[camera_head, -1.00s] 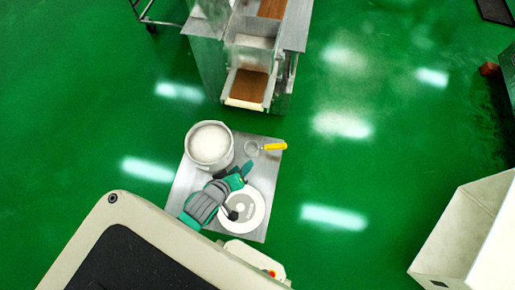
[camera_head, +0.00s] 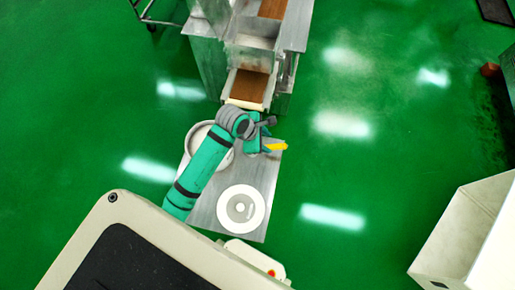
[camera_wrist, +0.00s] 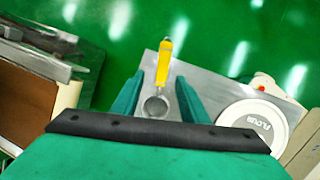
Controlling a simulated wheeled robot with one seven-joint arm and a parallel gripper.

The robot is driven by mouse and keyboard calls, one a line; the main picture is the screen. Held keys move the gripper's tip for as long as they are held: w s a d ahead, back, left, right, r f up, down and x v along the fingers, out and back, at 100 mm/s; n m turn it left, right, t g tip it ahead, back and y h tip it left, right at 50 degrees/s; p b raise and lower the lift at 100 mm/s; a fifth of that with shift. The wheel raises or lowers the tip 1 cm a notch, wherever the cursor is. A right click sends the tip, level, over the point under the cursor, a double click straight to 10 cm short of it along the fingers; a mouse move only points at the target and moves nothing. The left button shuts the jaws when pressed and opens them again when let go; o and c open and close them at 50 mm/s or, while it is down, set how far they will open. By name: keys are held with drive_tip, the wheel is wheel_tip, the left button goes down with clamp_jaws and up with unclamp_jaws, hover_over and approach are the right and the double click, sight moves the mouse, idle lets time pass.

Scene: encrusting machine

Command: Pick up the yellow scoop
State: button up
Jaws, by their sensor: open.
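The yellow scoop lies on the metal table. Its yellow handle (camera_head: 276,147) shows at the table's right edge in the head view, while my arm hides its bowl there. In the wrist view the whole scoop (camera_wrist: 164,66) shows, with its round metal bowl (camera_wrist: 156,105) towards me and its handle pointing away. My gripper (camera_wrist: 162,84) is open, with one green finger on each side of the scoop and nothing held. In the head view my gripper (camera_head: 264,143) is over the scoop's end of the table. I cannot tell its exact height.
The metal table (camera_head: 268,185) carries a white flour lid (camera_head: 241,208) at the front and a white round bucket (camera_head: 196,136) at left, partly behind my arm. The encrusting machine (camera_head: 228,62) stands just beyond. Open green floor lies to the right.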

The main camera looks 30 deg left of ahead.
sight(272, 146)
drive_tip(key=shift+s+x, duration=0.15)
drive_tip(key=shift+x, duration=1.75)
drive_tip(key=shift+s+x, duration=0.15)
drive_tip(key=shift+x, duration=1.8)
drive_tip(key=shift+d, duration=0.1)
drive_tip(key=shift+c, duration=0.6)
clamp_jaws()
